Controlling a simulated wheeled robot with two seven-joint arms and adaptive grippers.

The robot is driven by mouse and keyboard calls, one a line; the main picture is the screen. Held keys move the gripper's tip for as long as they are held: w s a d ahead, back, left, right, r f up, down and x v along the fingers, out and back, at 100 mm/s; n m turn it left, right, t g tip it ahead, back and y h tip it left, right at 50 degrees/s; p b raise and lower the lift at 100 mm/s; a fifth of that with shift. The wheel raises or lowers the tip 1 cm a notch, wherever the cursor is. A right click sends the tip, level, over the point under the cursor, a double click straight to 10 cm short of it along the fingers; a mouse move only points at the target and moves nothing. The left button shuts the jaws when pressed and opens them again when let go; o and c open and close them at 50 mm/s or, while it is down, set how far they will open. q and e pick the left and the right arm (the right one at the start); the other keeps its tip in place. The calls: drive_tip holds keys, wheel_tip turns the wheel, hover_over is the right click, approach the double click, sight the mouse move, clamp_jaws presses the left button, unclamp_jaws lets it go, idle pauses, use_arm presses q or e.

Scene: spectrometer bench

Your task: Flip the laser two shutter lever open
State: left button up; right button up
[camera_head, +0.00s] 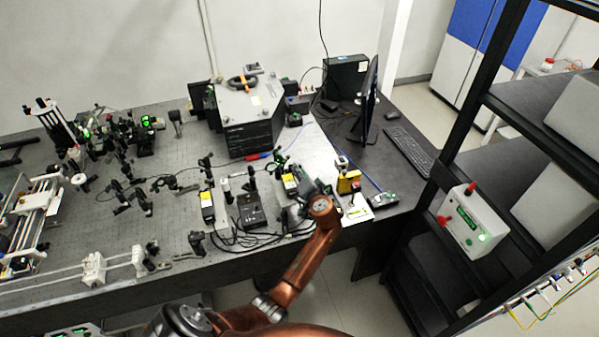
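My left arm reaches up from the bottom of the head view to the front right part of the optical bench. Its dark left gripper (299,180) is among small dark devices there, and its fingers are too small and hidden to tell open from shut. A box with a yellow label (290,184) is right by the gripper, partly covered. A similar yellow-labelled box (207,206) stands further left. I cannot tell which box is laser two, and no shutter lever can be made out. My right gripper is not in view.
A yellow block (348,184) stands just right of the gripper, near a small dark device (383,201). A black box with cables (251,211) is to the left. A monitor (368,101) and keyboard (409,151) are behind right. A dark rack (462,120) stands at right.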

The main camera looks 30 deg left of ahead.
use_arm(q)
clamp_jaws()
drive_tip(key=shift+f, duration=0.1)
drive_tip(key=shift+w+d+f+m+g+y+b, duration=0.2)
drive_tip(key=shift+f+m+g+y+b, duration=0.1)
drive_tip(key=shift+m, duration=0.7)
drive_tip(key=shift+o, duration=1.3)
unclamp_jaws()
drive_tip(key=v, duration=1.2)
